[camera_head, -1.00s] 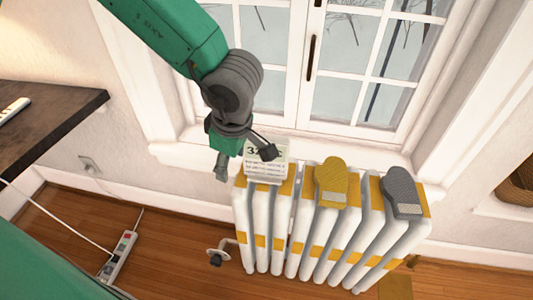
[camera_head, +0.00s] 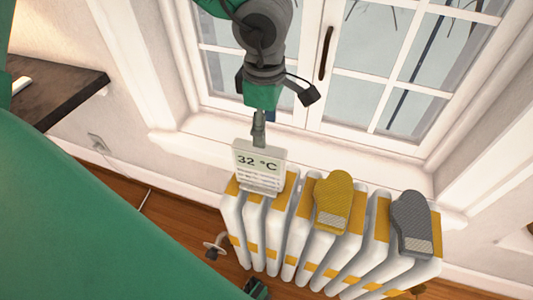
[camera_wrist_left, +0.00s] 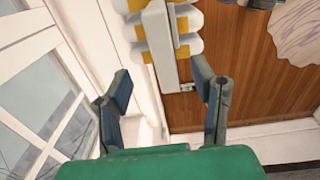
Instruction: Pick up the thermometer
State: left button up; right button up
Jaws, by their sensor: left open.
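The thermometer (camera_head: 259,168) is a small white panel reading "32 °C". It stands upright at the left end of the radiator top. My left gripper (camera_head: 283,115) is open and empty above it, in front of the window. One finger comes down to the panel's upper edge in the head view; I cannot tell if it touches. In the left wrist view the thermometer (camera_wrist_left: 161,45) shows nearly edge-on, ahead of the gap between the open fingers (camera_wrist_left: 162,80).
The white radiator (camera_head: 300,240) with yellow bands stands under the window (camera_head: 370,80). A yellow mitt (camera_head: 333,200) and a grey mitt (camera_head: 410,222) lie on it, right of the thermometer. A dark tabletop (camera_head: 62,93) is at the left. A valve knob (camera_head: 215,246) sticks out low.

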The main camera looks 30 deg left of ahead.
aim_at(260, 156)
pick_arm(q)
jog(key=f, duration=0.1)
jog(key=a+f, duration=0.1)
jog(key=f, duration=0.1)
jog(key=f+b, duration=0.1)
jog(key=shift+a+f, duration=0.55)
jog(key=shift+f, duration=0.1)
jog(key=f, duration=0.1)
jog(key=d+f+b, duration=0.1)
jog(key=f, duration=0.1)
jog(key=f+b, duration=0.1)
jog(key=shift+s+d+f, duration=0.25)
jog(key=shift+d, duration=0.05)
jog(key=shift+a, duration=0.7)
grip_shut()
jog(key=shift+d, duration=0.1)
pick_arm(e)
jog(key=f, duration=0.1)
jog(key=a+f, duration=0.1)
jog(key=f, duration=0.1)
jog(key=shift+a+f, duration=0.15)
jog(key=shift+f, duration=0.15)
